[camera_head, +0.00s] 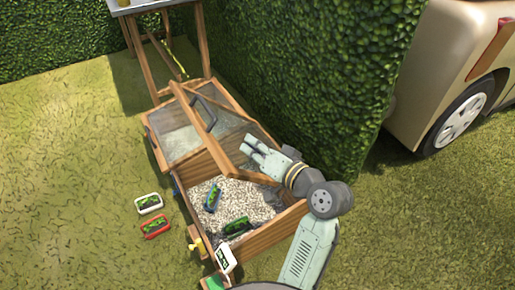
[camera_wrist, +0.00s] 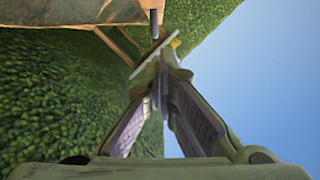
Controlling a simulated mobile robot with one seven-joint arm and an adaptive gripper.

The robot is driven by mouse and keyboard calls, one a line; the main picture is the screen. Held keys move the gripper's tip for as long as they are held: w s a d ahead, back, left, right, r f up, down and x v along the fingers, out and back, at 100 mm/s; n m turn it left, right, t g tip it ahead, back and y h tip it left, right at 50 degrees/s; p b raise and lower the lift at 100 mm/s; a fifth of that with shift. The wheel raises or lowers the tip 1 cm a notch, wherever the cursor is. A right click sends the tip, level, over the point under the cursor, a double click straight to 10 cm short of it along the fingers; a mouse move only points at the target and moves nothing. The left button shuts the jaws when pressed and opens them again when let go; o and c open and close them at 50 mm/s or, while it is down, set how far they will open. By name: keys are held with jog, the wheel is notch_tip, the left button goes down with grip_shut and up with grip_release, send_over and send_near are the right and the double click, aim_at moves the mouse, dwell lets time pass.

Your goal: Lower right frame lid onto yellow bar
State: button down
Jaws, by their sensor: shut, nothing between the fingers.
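The wooden cold frame stands on the grass in the head view, its near compartment open over pale gravel (camera_head: 247,199). The right frame lid (camera_head: 205,128), wood-edged with a clear pane, is tilted up above the box. My gripper (camera_head: 250,146) is beside the lid's right part, shut and empty; whether it touches the lid is unclear. In the wrist view my gripper's fingers (camera_wrist: 160,68) meet at their tips, with wood (camera_wrist: 80,11) at the upper left. A small yellow piece (camera_head: 196,246) shows at the box's near left side; I cannot tell whether it is the yellow bar.
A blue planter (camera_head: 213,196) and a dark planter (camera_head: 237,225) lie on the gravel. White (camera_head: 148,204) and red (camera_head: 155,228) planters sit on the grass at left. A hedge (camera_head: 300,70) rises behind, close to my arm. A vehicle (camera_head: 455,80) stands at right.

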aim_at(229, 159)
jog(key=w+a+f, duration=0.1)
jog(key=a, duration=0.1)
jog(key=w+a+f, duration=0.1)
jog(key=a, duration=0.1)
jog(key=w+a+f+p, duration=0.1)
jog(key=a, duration=0.1)
jog(key=shift+w+a+f, duration=0.1)
jog(key=shift+w+f, duration=0.05)
jog(key=shift+a+f, duration=0.3)
jog(key=shift+f, duration=0.05)
jog(key=shift+s, duration=0.2)
